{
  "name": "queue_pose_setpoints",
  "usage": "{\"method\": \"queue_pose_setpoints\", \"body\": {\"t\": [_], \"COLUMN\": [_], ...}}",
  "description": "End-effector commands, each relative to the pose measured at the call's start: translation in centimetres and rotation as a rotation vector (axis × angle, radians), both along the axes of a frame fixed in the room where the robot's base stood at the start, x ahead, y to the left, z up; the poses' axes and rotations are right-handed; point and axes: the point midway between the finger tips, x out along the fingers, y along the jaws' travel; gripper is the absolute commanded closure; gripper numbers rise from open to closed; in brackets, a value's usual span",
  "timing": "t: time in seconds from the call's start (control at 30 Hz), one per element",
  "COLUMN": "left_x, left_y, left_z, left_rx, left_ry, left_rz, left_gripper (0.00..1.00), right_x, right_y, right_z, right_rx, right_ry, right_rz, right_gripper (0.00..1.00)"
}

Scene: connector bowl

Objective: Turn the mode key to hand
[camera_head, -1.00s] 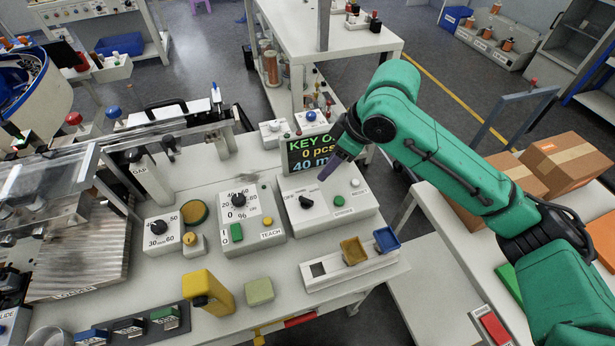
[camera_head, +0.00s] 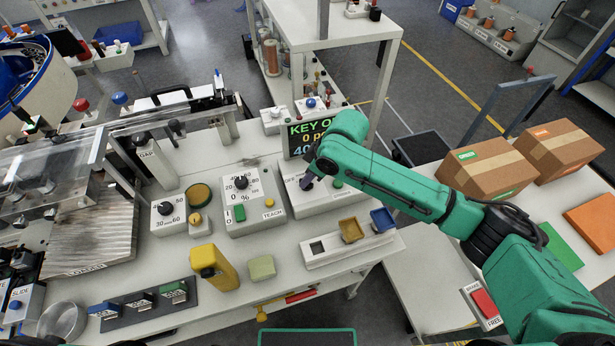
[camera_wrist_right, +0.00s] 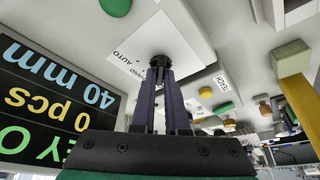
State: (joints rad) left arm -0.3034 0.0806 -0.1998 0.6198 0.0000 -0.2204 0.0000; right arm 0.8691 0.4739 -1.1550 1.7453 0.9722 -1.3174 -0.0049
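The mode key (camera_wrist_right: 160,62) is a small black knob on a light grey control box with a white label plate. In the right wrist view, HAND and AUTO are printed on that plate. My right gripper (camera_wrist_right: 161,75) has its two dark purple fingertips at the key, one on each side, with a narrow gap between the fingers. Whether they press on the key cannot be told. In the head view my right gripper (camera_head: 307,182) is over the key box (camera_head: 310,205), and hides the key and part of the labels. My left gripper is not in view.
A display (camera_head: 302,130) reading "KEY O…" stands behind the box, partly hidden by my arm. The teach box (camera_head: 252,215) with its dial is close on the left. In front lies a white tray (camera_head: 330,252) with yellow and blue bins. A yellow block-shaped item (camera_head: 213,266) stands further left.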

Motion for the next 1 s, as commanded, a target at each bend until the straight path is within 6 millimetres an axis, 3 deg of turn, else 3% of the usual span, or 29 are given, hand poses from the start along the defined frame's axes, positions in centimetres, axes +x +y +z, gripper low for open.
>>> {"method": "queue_pose_setpoints", "body": {"t": [0.47,1.0], "left_x": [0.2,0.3], "left_y": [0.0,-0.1], "left_z": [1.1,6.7], "left_rx": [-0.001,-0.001], "left_ry": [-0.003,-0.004], "left_rz": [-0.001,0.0], "left_gripper": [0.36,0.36], "right_x": [0.0,-0.2], "right_y": [0.0,0.2], "right_z": [0.3,0.6], "right_rx": [0.002,0.003], "right_ry": [0.001,0.003], "right_rz": [-0.051,-0.447], "right_gripper": [1.0,1.0]}}
